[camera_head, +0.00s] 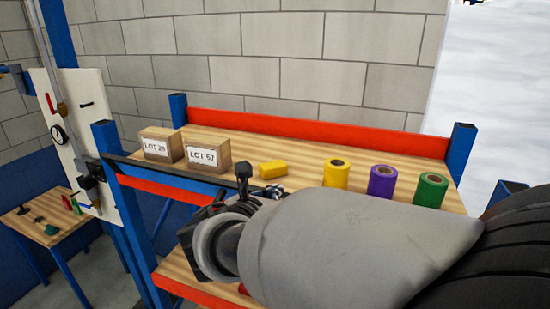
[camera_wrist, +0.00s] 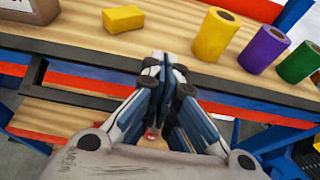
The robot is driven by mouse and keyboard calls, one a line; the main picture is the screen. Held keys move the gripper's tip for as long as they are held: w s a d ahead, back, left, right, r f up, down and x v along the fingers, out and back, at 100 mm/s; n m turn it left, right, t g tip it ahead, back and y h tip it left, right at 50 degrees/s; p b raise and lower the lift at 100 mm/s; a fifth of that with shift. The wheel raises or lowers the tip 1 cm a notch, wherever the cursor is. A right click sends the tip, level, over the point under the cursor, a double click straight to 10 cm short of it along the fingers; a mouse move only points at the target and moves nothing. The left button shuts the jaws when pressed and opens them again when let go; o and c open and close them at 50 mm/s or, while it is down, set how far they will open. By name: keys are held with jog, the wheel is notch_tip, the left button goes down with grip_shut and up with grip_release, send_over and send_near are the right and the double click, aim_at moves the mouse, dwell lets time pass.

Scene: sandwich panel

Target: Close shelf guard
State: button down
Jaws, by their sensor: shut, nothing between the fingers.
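The shelf guard appears to be the dark bar (camera_head: 150,167) along the front left edge of the upper wooden shelf. In the wrist view a dark bar with an upright end piece (camera_wrist: 36,76) shows at the left, below the shelf edge. Its right part is hidden behind my arm in the head view. My gripper (camera_wrist: 165,66) is shut and empty, its fingertips over the front edge of the shelf. I cannot tell whether they touch the bar. In the head view my gripper is mostly hidden by my wrist.
On the upper shelf (camera_head: 310,150) stand two labelled boxes (camera_head: 208,154), a yellow block (camera_head: 272,169), and yellow (camera_head: 336,174), purple (camera_head: 381,181) and green (camera_head: 430,190) rolls. Blue posts (camera_head: 459,150) stand at the corners. A small table (camera_head: 38,232) is at left.

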jog(key=g, duration=0.1)
jog(key=w+r+g+y+p, duration=0.1)
jog(key=g, duration=0.1)
jog(key=w+d+g, duration=0.1)
jog(key=shift+w+r+y+p, duration=0.2)
jog(key=shift+r+y+p, duration=0.05)
jog(key=shift+y+p, duration=0.1)
jog(key=shift+w+d+r, duration=0.1)
jog(key=shift+w+d, duration=0.15)
jog(key=shift+w, duration=0.55)
